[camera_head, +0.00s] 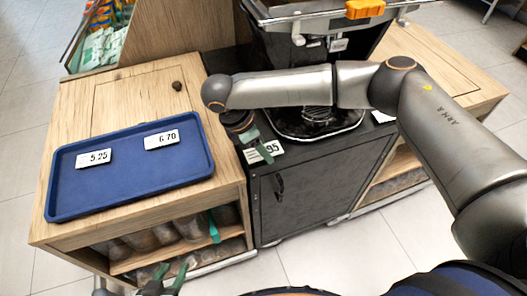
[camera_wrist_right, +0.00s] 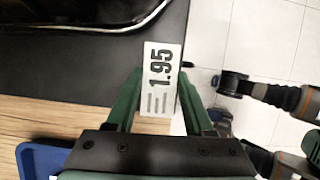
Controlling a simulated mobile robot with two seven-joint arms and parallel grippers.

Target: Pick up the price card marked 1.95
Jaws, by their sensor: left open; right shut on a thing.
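The white price card marked 1.95 (camera_wrist_right: 162,78) is between the green fingers of my right gripper (camera_wrist_right: 160,88) in the right wrist view. In the head view the card (camera_head: 271,149) is partly covered by that gripper (camera_head: 257,146), at the front left edge of the dark counter. My right gripper is shut on the card; whether the card still touches the counter I cannot tell. My left gripper (camera_head: 170,277) is open and empty, low at the bottom of the head view, in front of the wooden cabinet.
A blue tray (camera_head: 130,186) on the wooden cabinet at left holds cards marked 5.25 (camera_head: 94,158) and 6.70 (camera_head: 161,139). The juicer (camera_head: 315,40) stands behind my right arm. Shelves with dark items are below.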

